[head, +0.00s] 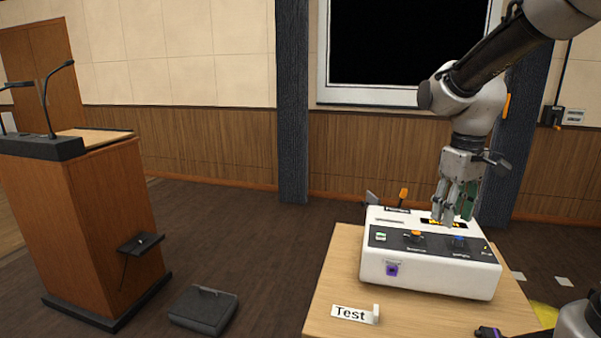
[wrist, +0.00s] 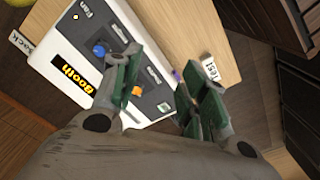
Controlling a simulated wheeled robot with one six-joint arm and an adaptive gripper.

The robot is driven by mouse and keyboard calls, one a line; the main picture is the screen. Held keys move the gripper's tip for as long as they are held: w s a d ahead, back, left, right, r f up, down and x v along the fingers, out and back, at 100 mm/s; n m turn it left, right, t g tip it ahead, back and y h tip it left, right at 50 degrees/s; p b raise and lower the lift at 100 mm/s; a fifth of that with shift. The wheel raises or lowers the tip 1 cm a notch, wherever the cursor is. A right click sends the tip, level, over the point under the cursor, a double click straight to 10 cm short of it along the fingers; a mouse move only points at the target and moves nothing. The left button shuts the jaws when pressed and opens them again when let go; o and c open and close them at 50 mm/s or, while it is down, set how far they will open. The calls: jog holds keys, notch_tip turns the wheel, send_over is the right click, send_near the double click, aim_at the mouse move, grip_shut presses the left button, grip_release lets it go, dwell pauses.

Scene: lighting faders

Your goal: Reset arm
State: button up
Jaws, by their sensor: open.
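My gripper (head: 459,208) hangs over the back part of a white control box (head: 430,278), pointing down. In the wrist view my gripper (wrist: 158,88) has its green-padded fingers apart with nothing between them. The box has a dark panel with an orange knob (head: 416,234) and a blue knob (head: 459,240). The orange knob (wrist: 138,91) and the blue knob (wrist: 99,50) also show in the wrist view. I cannot tell whether the fingertips touch the box.
The box stands on a light wooden table (head: 335,285). A white "Test" sign (head: 351,314) is at the table's front. A wooden lectern (head: 85,220) with microphones stands at the left. A dark floor box (head: 204,309) lies beside it. Floor between lectern and table is mostly clear.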

jog(key=s+d+r+m+t, duration=0.1)
jog(key=s+r+m+t, duration=0.1)
jog(key=s, duration=0.6)
jog(key=s+d+r+m+t, duration=0.2)
jog(key=s, duration=0.6)
jog(key=shift+d+r+m, duration=0.15)
jog(key=shift+r+m, duration=0.1)
jog(key=shift+m, duration=0.05)
